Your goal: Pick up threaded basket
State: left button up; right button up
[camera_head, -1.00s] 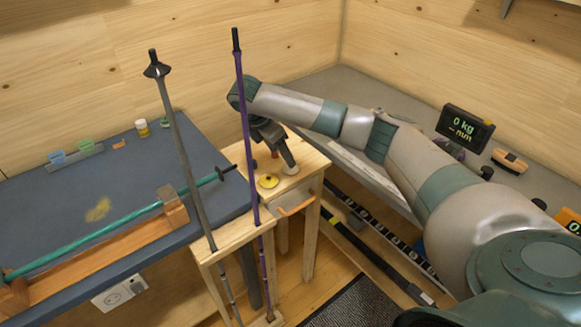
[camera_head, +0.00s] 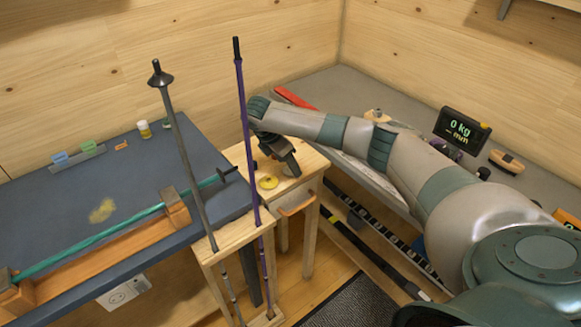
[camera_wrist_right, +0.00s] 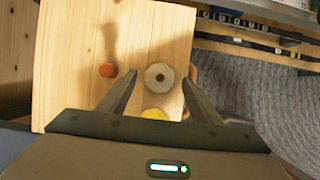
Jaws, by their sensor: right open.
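Small round parts lie on the small wooden stand (camera_head: 312,158). One is a yellow disc with a raised centre (camera_head: 268,182), which shows partly behind my gripper's body in the right wrist view (camera_wrist_right: 155,113). Another is a pale grey ring with a dark centre (camera_wrist_right: 159,76). I cannot tell which is the threaded basket. My right gripper (camera_head: 292,168) is open and empty above the stand. In the right wrist view its fingertips (camera_wrist_right: 160,82) frame the grey ring from either side, with no contact visible. My left gripper is not in view.
An orange-red round piece (camera_wrist_right: 108,70) lies left of the ring. A purple pole (camera_head: 247,140) and a grey pole (camera_head: 184,160) stand upright in a wooden rack close to the stand. A blue-topped bench (camera_head: 140,180) holds a clamped green pole at left.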

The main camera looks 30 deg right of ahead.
jog(key=shift+d+f, duration=0.15)
jog(key=shift+f, duration=0.35)
jog(key=c, duration=1.1)
jog(key=shift+r, duration=0.1)
